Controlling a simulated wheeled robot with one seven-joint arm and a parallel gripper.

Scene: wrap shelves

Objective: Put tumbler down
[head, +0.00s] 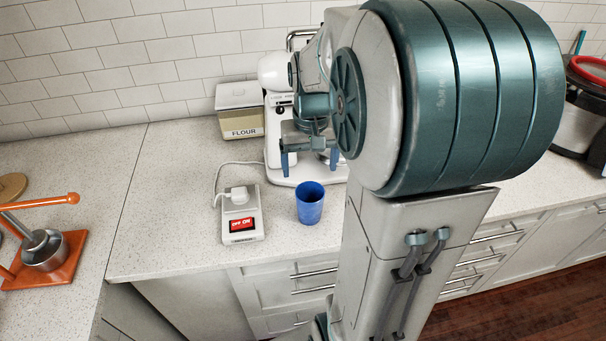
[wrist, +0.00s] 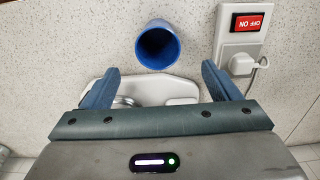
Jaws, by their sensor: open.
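The blue tumbler (head: 310,204) stands upright on the speckled counter near its front edge, in front of the white stand mixer. It also shows in the wrist view (wrist: 158,47), with its open top toward the camera. My gripper (head: 309,165) is above the counter by the mixer, behind and above the tumbler. In the wrist view my gripper (wrist: 160,82) has its two blue fingers spread wide. The tumbler lies beyond the fingertips, and nothing is between the fingers.
A white switch box (head: 242,215) with a red switch and plugged cord is left of the tumbler. The white stand mixer (head: 306,172) and a flour box (head: 240,112) stand behind. An orange press (head: 47,255) is at far left. Counter left of the switch box is clear.

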